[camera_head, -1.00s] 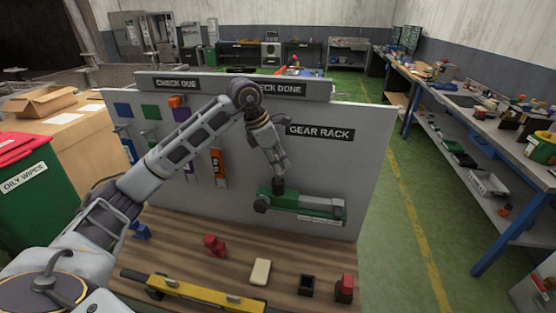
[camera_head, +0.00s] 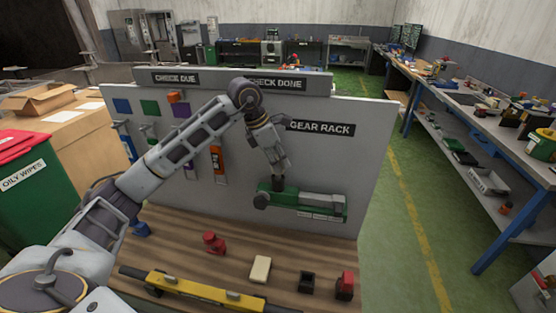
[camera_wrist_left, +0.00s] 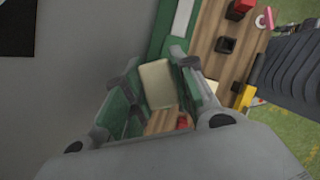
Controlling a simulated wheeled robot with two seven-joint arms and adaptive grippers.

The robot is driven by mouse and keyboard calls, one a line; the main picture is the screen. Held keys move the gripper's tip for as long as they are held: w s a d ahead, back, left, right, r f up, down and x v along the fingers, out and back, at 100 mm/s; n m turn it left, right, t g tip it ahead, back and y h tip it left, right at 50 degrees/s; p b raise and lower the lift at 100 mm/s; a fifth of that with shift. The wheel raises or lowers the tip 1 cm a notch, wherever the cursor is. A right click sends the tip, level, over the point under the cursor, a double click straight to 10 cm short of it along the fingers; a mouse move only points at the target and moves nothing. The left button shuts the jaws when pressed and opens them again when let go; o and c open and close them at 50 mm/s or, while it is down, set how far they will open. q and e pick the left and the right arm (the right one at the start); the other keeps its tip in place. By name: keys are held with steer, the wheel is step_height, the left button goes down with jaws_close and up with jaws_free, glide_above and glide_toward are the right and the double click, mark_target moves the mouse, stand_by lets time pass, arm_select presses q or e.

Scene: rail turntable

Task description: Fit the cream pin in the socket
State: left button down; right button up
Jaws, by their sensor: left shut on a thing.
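My left gripper (camera_head: 272,198) hangs in front of the board, by the green and grey rack piece under the GEAR RACK sign. In the left wrist view its fingers (camera_wrist_left: 155,85) are closed on a cream pin (camera_wrist_left: 157,83). The head view does not show the held pin. A small dark square socket (camera_head: 306,281) with an open top stands on the wooden bench, below and to the right of the gripper. It also shows in the left wrist view (camera_wrist_left: 226,45). The gripper is well clear of it. My right gripper is not in view.
A cream block (camera_head: 260,269) lies on the bench left of the socket. A red and dark block (camera_head: 345,286) stands to its right, a red piece (camera_head: 213,243) farther left. A yellow bar (camera_head: 205,291) runs along the front. The upright board (camera_head: 350,170) closes the back.

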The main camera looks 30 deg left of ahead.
arm_select(q)
steer(key=shift+f+b, duration=0.7)
steer(key=shift+f, duration=0.35)
steer(key=c, duration=1.1)
jaws_free()
steer(key=shift+v, duration=6)
